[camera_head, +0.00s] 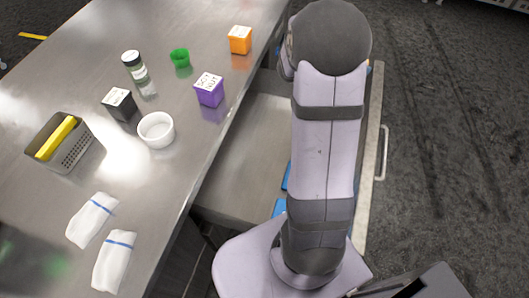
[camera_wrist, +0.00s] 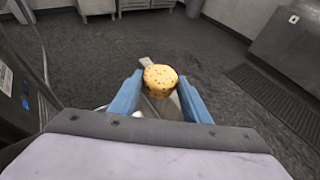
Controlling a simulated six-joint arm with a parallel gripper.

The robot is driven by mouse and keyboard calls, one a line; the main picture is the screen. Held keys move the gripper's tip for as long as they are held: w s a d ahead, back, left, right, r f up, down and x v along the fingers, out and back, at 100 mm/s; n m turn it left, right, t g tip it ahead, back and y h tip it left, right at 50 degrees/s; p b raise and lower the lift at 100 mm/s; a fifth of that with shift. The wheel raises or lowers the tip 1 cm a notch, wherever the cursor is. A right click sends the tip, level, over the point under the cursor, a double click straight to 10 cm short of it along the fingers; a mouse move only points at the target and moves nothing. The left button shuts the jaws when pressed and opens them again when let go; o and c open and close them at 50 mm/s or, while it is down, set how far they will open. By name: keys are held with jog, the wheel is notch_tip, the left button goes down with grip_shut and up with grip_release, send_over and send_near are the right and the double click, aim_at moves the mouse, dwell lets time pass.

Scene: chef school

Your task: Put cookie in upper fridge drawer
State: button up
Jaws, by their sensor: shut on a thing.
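My gripper (camera_wrist: 161,84) shows in the wrist view with its two blue fingers on either side of a round, yellowish cookie (camera_wrist: 160,76) with dark specks. It is shut on the cookie and holds it up in front of the wrist. In the head view my arm hides the gripper and cookie. An open metal fridge drawer (camera_head: 243,150) sticks out from under the counter, partly hidden behind my arm. Its front has a handle (camera_head: 384,153) on the right side.
Blue items (camera_head: 279,207) lie in the drawer. Floor right of the drawer is clear.

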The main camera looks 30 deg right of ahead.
notch_tip(320, 180, down, 28)
dwell(0.5)
jog(key=shift+f, duration=4.95)
jog(key=shift+f, duration=0.1)
jog(key=o, duration=0.6)
jog(key=shift+f, duration=0.1)
jog(key=o, duration=0.4)
jog(key=shift+o, duration=0.2)
